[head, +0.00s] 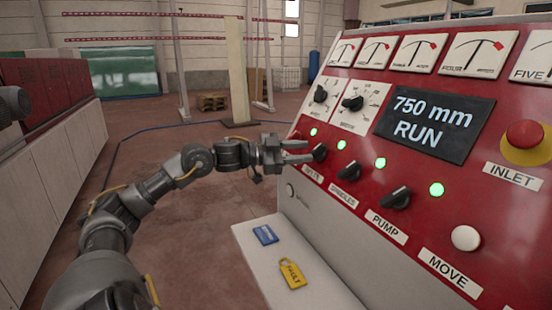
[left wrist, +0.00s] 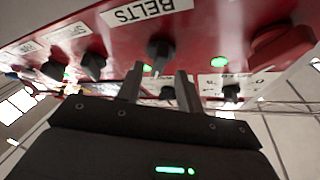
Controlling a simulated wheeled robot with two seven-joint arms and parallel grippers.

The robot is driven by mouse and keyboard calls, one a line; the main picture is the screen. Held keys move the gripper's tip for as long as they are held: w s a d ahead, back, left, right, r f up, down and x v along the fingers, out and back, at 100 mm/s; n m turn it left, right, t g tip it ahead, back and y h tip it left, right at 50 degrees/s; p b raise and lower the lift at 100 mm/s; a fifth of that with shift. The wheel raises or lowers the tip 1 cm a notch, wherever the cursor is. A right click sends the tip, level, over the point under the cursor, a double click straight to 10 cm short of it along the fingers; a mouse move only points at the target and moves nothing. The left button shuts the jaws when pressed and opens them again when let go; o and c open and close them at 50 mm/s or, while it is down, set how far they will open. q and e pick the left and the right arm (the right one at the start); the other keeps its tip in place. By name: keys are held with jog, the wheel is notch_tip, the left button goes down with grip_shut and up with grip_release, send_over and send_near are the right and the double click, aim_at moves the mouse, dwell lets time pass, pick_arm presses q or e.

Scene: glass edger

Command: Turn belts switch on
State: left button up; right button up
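The belts switch (head: 320,152) is a black rotary knob on the sloped red panel, above the BELTS label (head: 313,174). My left gripper (head: 307,151) is open at the panel, its fingers pointing at this knob from the left. In the left wrist view the knob (left wrist: 160,50) lies just past and between the two fingertips (left wrist: 160,74). I cannot tell whether either finger touches it. A green lamp (head: 313,131) is lit by the knob. My right gripper is not in view.
The spindles knob (head: 345,172) and pump knob (head: 396,197) are close by, with lit green lamps. A display (head: 433,118) reads 750 mm RUN. A red mushroom button (head: 525,135) is at the right. A yellow FAULT tag (head: 291,273) lies on the pale ledge (head: 262,268).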

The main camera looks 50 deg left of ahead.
pick_arm(q)
jog(key=b+v, duration=0.5)
jog(key=v, duration=0.3)
jog(key=shift+s, duration=0.25)
jog(key=shift+a, duration=0.1)
dwell(0.3)
